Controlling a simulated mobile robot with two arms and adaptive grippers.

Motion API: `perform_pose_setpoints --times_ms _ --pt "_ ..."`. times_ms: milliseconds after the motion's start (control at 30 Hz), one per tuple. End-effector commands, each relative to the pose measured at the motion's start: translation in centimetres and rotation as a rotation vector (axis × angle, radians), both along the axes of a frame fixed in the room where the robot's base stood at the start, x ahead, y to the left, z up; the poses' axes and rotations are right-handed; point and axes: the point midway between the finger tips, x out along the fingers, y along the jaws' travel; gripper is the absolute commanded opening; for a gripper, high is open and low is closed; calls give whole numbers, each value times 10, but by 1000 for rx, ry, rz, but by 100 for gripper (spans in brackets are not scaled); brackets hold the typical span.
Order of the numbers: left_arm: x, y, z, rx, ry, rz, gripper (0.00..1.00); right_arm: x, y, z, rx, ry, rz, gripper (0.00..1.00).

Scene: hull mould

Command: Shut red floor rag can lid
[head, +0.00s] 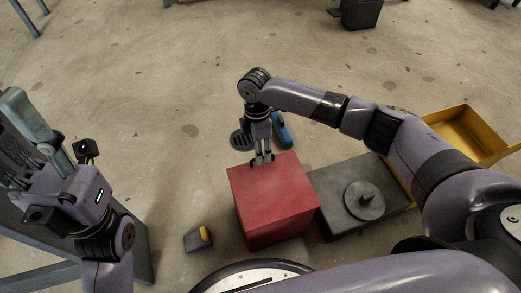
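The red floor rag can (272,198) is a box on the floor near the middle of the head view. Its red top looks flat and lies over the box, with no clear gap showing at the near edges. The far edge and any hinge are hidden. My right gripper (262,161) points down at the far edge of the red top, its fingertips at or just above it. Its two fingers look a little apart, with nothing seen between them.
A dark grey box (328,205) with a round knobbed disc (364,200) stands right of the can. A yellow tray (467,133) lies beyond it. A small grey-yellow block (198,239) lies front left.

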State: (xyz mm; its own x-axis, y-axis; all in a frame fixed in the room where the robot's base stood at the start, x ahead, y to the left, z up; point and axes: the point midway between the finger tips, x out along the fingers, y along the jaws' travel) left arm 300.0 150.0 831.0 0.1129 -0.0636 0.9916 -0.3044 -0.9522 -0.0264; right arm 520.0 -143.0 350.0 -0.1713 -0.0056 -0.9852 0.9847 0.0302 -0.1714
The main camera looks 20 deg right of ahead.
Motion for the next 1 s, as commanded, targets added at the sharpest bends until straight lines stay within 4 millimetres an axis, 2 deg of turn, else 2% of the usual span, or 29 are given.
perform_pose_setpoints --times_ms 167,400,533,733,1000 --pt "-1 0 1 -1 -4 0 40 6 0 25 1 -5 0 28" --pt "-1 0 1 -3 -6 -1 40 15 1 77 1 -5 0 28" --pt "-1 0 2 -3 -6 -1 40 18 1 98 1 -4 0 28" --pt "-1 0 2 -3 -7 -1 40 20 1 115 0 -1 0 28" --pt "-1 0 2 -3 -7 -1 40 20 1 116 0 -1 0 28"
